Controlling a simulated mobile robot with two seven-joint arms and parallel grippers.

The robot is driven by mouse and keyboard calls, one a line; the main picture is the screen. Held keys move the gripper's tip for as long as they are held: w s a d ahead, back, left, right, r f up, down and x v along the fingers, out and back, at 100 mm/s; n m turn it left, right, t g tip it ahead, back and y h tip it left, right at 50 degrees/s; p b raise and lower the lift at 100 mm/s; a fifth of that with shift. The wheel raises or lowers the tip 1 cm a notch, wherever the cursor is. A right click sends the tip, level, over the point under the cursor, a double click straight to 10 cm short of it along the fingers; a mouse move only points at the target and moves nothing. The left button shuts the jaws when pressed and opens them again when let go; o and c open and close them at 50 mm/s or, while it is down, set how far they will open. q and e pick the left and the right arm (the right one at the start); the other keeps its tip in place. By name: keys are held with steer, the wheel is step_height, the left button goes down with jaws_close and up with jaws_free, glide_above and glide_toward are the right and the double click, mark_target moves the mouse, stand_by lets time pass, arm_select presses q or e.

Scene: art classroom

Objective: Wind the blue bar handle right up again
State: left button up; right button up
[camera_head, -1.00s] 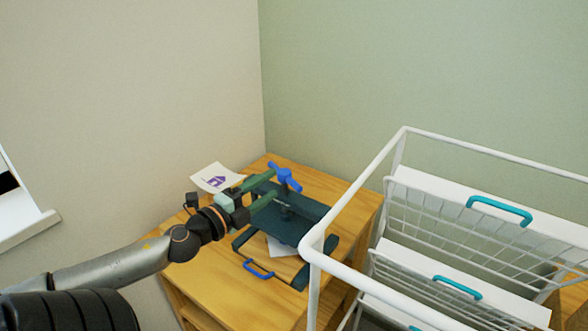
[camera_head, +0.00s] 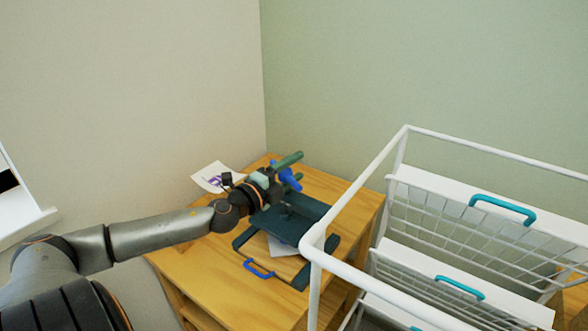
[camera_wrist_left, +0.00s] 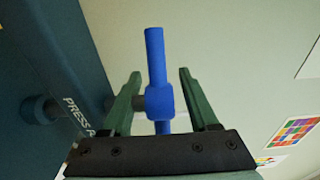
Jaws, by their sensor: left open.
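The blue bar handle (camera_head: 285,173) sits on top of a dark teal press (camera_head: 318,212) on a wooden cabinet. In the left wrist view the blue handle (camera_wrist_left: 156,75) shows its bar and hub, with a shaft leading to the press body (camera_wrist_left: 45,70), which carries partly hidden lettering. My left gripper (camera_head: 295,167) is open, with its green fingers on either side of the handle. In the wrist view the hub lies between the two fingers (camera_wrist_left: 157,85), with a gap on the right side; contact on the left is unclear. My right gripper is not in view.
A white wire-basket rack (camera_head: 350,205) with teal handles stands close at the right. A paper with a purple print (camera_head: 208,177) lies at the cabinet's back left. A blue pull handle (camera_head: 259,268) shows at the press's front. Walls close off the corner behind.

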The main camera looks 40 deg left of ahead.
arm_select(q)
jaws_close()
stand_by(0.6)
